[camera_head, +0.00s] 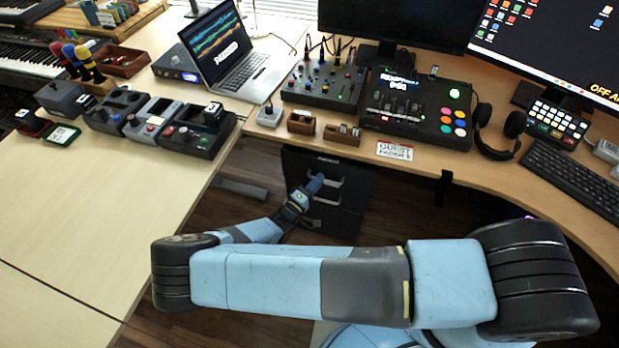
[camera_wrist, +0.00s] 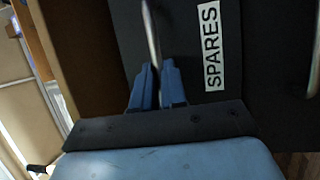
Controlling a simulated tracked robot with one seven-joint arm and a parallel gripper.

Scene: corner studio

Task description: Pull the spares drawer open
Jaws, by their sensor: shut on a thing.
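The spares drawer (camera_wrist: 183,60) has a dark front with a white label reading "SPARES" in the wrist view. Its slim metal handle (camera_wrist: 152,38) runs up from between my fingertips. My gripper (camera_wrist: 157,72) is shut on this handle, with its two blue fingers close together around it. In the head view, my gripper (camera_head: 316,182) is at the upper part of a black drawer unit (camera_head: 350,205) under the desk, by the topmost visible handle. My gripper partly hides that handle. I cannot tell whether the drawer stands out from the unit.
The wooden desk (camera_head: 400,160) overhangs the drawer unit and carries mixers, small wooden trays and headphones (camera_head: 497,130). A pale table (camera_head: 100,210) lies to the left of my arm. Other handles (camera_head: 327,201) show below my gripper. Dark floor is visible in front of the unit.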

